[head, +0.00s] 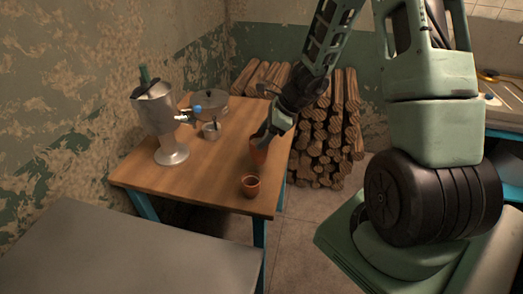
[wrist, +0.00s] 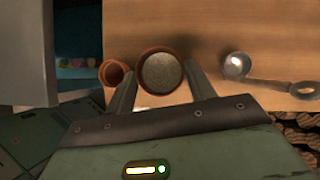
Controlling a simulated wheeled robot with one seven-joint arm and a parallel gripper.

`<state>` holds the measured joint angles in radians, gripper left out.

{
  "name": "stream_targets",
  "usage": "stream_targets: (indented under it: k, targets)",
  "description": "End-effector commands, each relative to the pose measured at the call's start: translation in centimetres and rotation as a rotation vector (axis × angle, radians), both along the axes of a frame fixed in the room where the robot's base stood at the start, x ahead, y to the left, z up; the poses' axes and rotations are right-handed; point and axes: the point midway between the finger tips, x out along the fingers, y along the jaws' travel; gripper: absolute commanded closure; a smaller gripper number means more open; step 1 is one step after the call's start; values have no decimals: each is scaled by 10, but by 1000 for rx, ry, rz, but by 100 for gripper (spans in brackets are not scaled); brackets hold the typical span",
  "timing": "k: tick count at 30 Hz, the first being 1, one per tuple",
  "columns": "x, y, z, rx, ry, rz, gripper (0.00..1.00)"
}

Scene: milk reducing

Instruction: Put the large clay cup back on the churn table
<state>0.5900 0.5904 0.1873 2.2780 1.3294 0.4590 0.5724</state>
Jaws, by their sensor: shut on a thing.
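The large clay cup (head: 258,153) is reddish brown and upright at the right side of the wooden churn table (head: 215,172). My gripper (head: 265,138) is shut on this cup. In the wrist view the large cup (wrist: 162,73) sits between the two fingers, with a grey, grainy-looking inside. I cannot tell whether its base touches the tabletop. A smaller clay cup (head: 250,187) stands near the table's front right corner. It also shows in the wrist view (wrist: 112,73), just left of the left finger.
A metal churn (head: 158,115) stands on the table's left side. A lidded pot (head: 210,105) and a small metal ladle cup (head: 211,131) are toward the back. Stacked logs (head: 325,130) stand behind. A grey tabletop (head: 130,255) is in front. The table's middle is clear.

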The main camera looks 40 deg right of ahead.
Motion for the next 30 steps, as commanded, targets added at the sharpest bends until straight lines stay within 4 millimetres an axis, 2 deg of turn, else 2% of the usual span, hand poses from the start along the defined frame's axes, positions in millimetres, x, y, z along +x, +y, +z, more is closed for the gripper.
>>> stream_targets:
  k: [9,22,23,24,25,30]
  targets:
    - [0,0,-39,1,0,1,93]
    - [0,0,-44,0,-2,1,93]
    - [0,0,-44,-1,-1,2,43]
    - [0,0,-43,-1,-1,2,32]
    - [0,0,-43,-1,-1,2,24]
    - [0,0,-43,-1,-1,2,24]
